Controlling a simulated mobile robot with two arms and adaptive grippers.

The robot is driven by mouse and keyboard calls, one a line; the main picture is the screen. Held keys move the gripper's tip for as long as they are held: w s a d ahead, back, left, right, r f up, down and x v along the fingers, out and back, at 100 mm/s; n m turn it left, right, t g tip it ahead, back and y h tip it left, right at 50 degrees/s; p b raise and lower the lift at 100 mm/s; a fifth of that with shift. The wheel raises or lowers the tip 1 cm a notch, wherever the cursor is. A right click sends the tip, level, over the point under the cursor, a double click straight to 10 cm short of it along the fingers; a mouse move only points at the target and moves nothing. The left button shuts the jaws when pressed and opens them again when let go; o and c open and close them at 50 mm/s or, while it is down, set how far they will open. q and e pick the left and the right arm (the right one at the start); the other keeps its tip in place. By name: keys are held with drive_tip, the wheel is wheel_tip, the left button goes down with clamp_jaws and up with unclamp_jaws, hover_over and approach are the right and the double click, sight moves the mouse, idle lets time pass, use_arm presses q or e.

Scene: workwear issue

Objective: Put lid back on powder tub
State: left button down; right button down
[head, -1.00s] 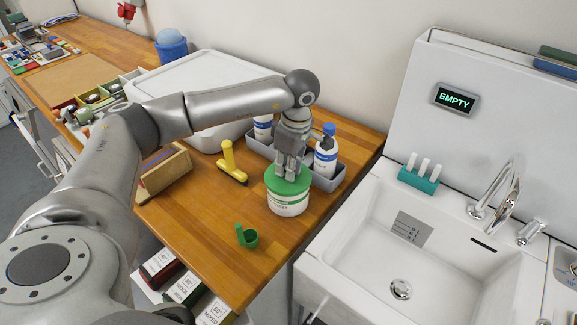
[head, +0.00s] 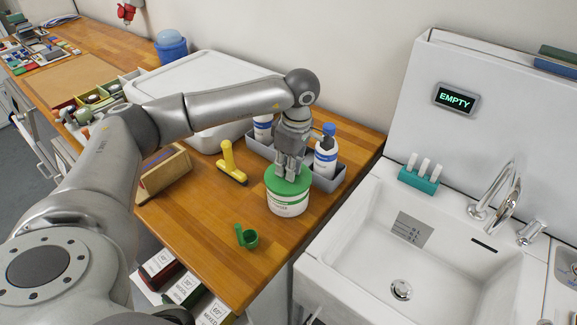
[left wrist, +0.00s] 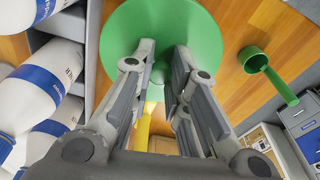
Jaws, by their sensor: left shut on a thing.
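The powder tub (head: 288,204) is white with a green band and stands on the wooden counter near the sink. The green lid (head: 300,183) lies on its top and looks level; whether it is fully seated I cannot tell. My left gripper (head: 289,175) points down from above and is shut on the lid's middle. In the left wrist view the round lid (left wrist: 205,40) fills the top centre, with the fingers (left wrist: 165,75) at its centre and the tub hidden beneath it. My right gripper is not in view.
A green scoop (head: 250,239) lies in front of the tub. A yellow brush-like tool (head: 230,165) lies to its left. A grey tray (head: 337,179) with bottles (head: 326,155) stands close behind. The white sink (head: 350,235) is to the right.

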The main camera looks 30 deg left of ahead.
use_arm(q)
drive_tip(key=shift+f+b, duration=0.2)
drive_tip(key=shift+b, duration=0.2)
idle(0.8)
drive_tip(key=c, duration=1.3)
unclamp_jaws()
drive_tip(key=o, duration=0.4)
drive_tip(key=shift+o, duration=0.2)
drive_tip(key=shift+r, duration=0.1)
drive_tip(key=shift+r+p, duration=2)
drive_tip(key=shift+r, duration=1.45)
